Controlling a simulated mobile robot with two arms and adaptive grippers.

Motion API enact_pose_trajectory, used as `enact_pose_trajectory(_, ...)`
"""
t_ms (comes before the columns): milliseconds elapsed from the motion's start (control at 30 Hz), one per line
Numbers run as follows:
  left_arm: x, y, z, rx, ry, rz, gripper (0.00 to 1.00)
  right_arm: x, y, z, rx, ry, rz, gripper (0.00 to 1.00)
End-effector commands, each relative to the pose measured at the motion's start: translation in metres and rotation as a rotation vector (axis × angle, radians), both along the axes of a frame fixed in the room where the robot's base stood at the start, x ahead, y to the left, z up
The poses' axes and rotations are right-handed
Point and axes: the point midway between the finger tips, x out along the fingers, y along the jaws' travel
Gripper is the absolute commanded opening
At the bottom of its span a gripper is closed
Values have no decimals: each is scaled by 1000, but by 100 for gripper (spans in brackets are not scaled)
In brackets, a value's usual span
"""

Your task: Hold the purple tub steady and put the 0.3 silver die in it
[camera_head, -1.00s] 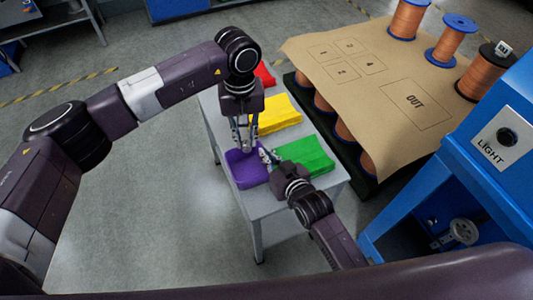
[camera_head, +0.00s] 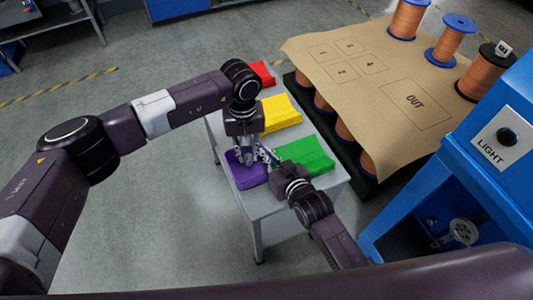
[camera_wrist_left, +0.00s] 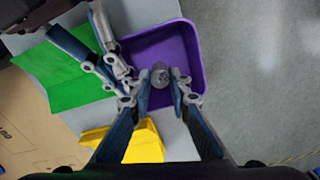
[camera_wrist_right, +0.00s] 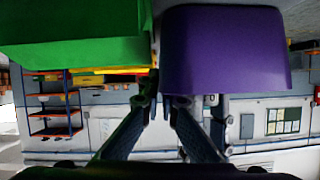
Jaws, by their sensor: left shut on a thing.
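Any number on the die is unreadable.
A brown board (camera_head: 390,65) with marked squares and copper spools lies to the right. A blue machine (camera_head: 480,150) stands at the right edge.

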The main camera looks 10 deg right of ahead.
Motion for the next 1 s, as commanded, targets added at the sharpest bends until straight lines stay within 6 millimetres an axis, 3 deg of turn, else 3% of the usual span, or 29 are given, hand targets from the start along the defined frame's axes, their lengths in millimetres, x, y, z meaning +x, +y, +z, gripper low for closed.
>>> enact_pose_trajectory(433, 0, 0, -9, 0, -1, -1, 0, 0, 0, 0, 0, 0, 0, 0)
enact_pose_trajectory(467, 0, 0, -9, 0, -1, -1, 18, 0, 0, 0, 0, 0, 0, 0)
enact_pose_trajectory(633, 0, 0, -9, 0, -1, -1, 37, 0, 0, 0, 0, -1, 0, 0)
enact_pose_trajectory(1000, 0, 0, -5, 0, -1, -1, 38, 0, 0, 0, 0, -1, 0, 0)
